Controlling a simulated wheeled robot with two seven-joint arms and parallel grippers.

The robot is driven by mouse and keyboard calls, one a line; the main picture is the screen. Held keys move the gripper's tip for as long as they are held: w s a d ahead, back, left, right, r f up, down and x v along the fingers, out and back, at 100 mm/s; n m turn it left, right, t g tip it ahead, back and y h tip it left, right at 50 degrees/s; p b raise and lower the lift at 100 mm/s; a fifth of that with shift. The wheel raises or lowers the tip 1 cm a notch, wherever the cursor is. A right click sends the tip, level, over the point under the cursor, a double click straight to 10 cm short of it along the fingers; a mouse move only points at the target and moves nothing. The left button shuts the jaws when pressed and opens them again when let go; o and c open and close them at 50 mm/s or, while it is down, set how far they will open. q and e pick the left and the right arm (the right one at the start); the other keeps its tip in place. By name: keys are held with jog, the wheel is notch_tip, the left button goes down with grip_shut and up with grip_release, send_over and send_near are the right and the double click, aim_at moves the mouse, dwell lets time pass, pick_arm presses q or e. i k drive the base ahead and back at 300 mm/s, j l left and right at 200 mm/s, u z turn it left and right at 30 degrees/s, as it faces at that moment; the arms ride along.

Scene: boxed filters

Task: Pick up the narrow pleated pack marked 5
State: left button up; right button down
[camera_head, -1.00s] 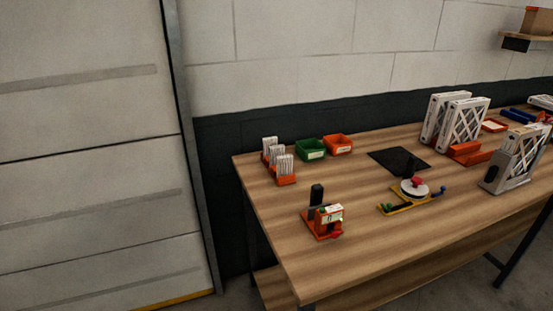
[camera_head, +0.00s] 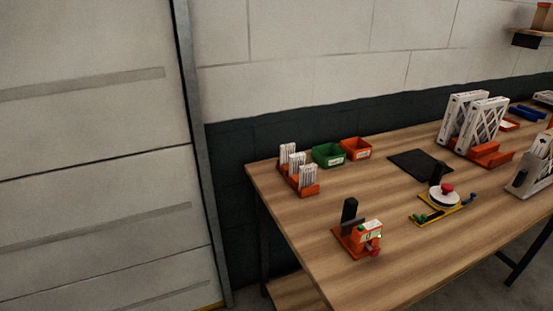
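Several narrow white pleated packs (camera_head: 297,163) stand upright in an orange rack (camera_head: 309,190) at the table's left back corner. The number markings are too small to read, so I cannot tell which pack is marked 5. Larger white filters (camera_head: 482,123) stand in an orange holder (camera_head: 490,155) at the right back. Neither of my grippers shows in the head view.
The wooden table (camera_head: 300,222) has a green bin (camera_head: 328,155) and an orange bin (camera_head: 356,149) behind the rack. An orange fixture (camera_head: 350,242), a dark mat (camera_head: 420,166), a round device on a yellow base (camera_head: 442,200) and a grey holder (camera_head: 525,183) stand on it.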

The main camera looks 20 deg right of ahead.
aim_at(296, 160)
jog(key=i+j+z, duration=0.25)
jog(key=z, duration=0.2)
jog(key=i+j+z, duration=0.2)
jog(key=j+z, duration=0.25)
